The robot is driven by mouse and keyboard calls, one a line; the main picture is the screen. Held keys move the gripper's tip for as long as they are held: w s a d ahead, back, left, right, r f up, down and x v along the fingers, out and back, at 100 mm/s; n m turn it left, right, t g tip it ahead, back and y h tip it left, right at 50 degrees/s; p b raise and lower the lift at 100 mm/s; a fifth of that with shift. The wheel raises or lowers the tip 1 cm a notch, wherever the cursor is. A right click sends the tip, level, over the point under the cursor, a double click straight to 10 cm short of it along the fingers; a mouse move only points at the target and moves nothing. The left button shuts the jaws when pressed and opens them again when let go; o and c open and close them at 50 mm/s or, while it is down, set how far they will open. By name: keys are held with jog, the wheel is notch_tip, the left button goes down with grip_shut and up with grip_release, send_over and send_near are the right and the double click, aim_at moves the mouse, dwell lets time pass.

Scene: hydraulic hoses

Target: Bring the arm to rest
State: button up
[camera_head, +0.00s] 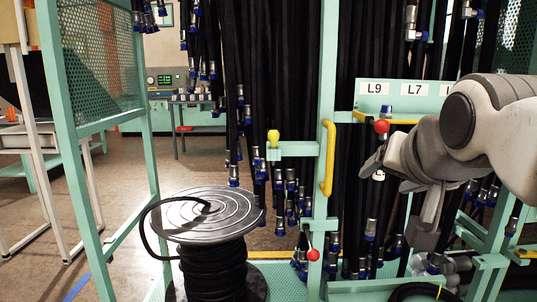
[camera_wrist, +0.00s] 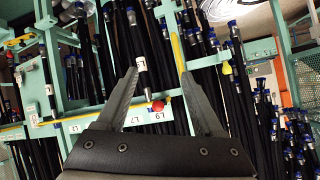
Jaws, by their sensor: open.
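My gripper (camera_wrist: 160,100) is open in the wrist view, its two dark fingers apart with nothing held between them. In the head view my gripper (camera_head: 400,200) is at the right, at the end of my pale arm, in front of the hose rack. A red ball knob (camera_head: 381,126) is just behind and above the gripper. In the wrist view that red knob (camera_wrist: 158,106) appears between the fingers, farther off; I cannot tell the exact gap.
A green rack post (camera_head: 322,150) with a yellow handle (camera_head: 328,158) stands left of the gripper. Black hoses with blue-collared fittings (camera_head: 290,200) hang close by. A hose reel (camera_head: 207,215) stands at lower left. Labels L9 (camera_head: 374,88) and L7 (camera_head: 414,89) mark the rack. Open floor (camera_head: 125,215) lies left.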

jog(key=s+a+f+n+g+y, duration=0.1)
jog(key=s+a+f+n+g, duration=0.15)
jog(key=s+f, duration=0.55)
jog(key=s+a+f+n+g, duration=0.2)
jog(key=s+f+n+g, duration=0.1)
jog(key=f, duration=0.8)
notch_tip(320, 180, up, 20)
jog(key=s+p, duration=0.1)
jog(key=p, duration=2)
jog(key=shift+g, duration=0.25)
